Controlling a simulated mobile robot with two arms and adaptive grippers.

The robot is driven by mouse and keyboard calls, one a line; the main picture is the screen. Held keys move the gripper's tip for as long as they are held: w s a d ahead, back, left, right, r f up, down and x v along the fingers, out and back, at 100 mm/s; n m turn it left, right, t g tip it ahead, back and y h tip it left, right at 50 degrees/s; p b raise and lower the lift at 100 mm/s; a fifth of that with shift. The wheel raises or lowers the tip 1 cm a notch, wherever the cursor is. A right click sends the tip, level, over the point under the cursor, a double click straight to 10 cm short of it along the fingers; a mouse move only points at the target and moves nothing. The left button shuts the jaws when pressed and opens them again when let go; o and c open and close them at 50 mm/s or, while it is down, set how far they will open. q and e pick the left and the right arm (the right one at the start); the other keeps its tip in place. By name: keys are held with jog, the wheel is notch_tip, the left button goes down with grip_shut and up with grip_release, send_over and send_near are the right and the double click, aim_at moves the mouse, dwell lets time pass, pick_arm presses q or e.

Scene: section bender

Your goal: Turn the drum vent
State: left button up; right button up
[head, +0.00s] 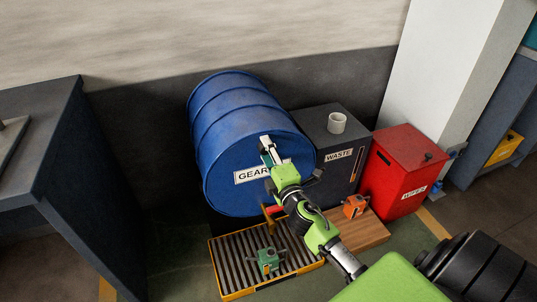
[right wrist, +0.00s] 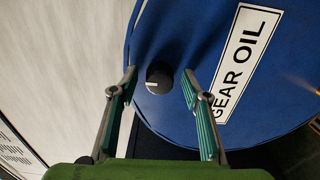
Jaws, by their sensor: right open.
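The blue drum (head: 225,125) lies on its side with its round end facing me and a white GEAR OIL label (head: 250,175). The drum vent (right wrist: 159,78) is a dark round knob with a pale mark, near the rim of the drum end in the right wrist view. My right gripper (head: 272,152) is at the drum end, hiding the vent in the head view. In the right wrist view my right gripper (right wrist: 158,72) is open, with one finger on each side of the knob and a gap to each. My left gripper is not in view.
A slatted drip tray (head: 232,283) with a green item (head: 267,260) lies below the drum. An orange item (head: 354,206) sits on a wooden board (head: 370,232). A WASTE cabinet (head: 310,125) bearing a white cup (head: 336,123) and a red WIPES bin (head: 395,175) stand right.

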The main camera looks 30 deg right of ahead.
jog(key=v, duration=1.2)
